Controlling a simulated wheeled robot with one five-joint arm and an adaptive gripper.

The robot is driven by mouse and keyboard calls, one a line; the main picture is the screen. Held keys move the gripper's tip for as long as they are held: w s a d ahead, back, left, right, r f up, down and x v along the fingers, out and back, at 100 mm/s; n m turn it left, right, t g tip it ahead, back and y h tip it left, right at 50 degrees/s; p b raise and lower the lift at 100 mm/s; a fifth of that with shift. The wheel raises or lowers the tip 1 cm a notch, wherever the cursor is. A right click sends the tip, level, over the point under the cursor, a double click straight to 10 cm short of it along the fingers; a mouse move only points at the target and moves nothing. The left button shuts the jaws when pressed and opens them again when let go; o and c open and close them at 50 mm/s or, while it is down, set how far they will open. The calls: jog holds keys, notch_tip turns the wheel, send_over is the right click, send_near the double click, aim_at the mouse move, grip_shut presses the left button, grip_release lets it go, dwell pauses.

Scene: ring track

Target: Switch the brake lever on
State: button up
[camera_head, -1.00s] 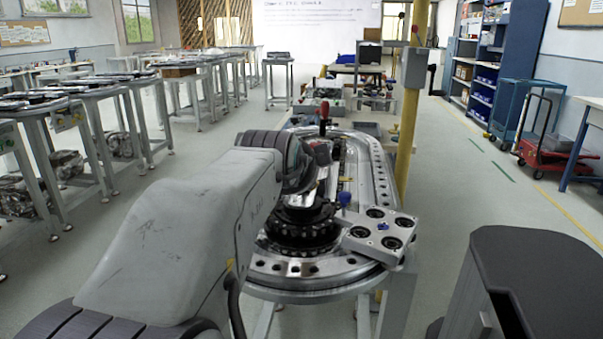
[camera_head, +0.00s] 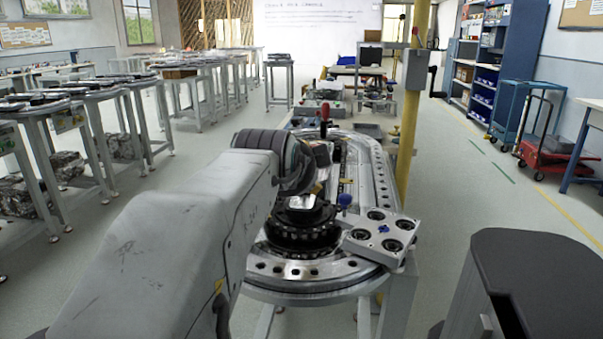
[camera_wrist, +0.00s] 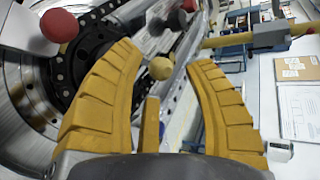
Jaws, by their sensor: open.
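In the wrist view my gripper (camera_wrist: 165,85) is open, with its two yellow fingers spread wide. A lever with a yellowish ball knob (camera_wrist: 160,68) shows between the fingertips, seemingly beyond them; I see no contact. A red ball knob (camera_wrist: 59,25) is at the upper left, outside the left finger. A grey knob (camera_wrist: 175,20) is near the top centre. In the head view a red-topped lever (camera_head: 323,111) stands upright on the ring track (camera_head: 300,270), and a blue knob (camera_head: 344,199) is nearer. None is labelled as the brake lever. My arm hides the gripper there.
A metal plate with round holes (camera_head: 380,236) sits at the track's near right. A yellow post (camera_head: 410,120) stands right of the track. Workbenches (camera_head: 90,90) line the left. A red cart (camera_head: 550,158) stands at the right. The floor between is open.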

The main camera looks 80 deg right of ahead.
jog(key=v, duration=1)
jog(key=shift+a+f, duration=0.1)
dwell(0.5)
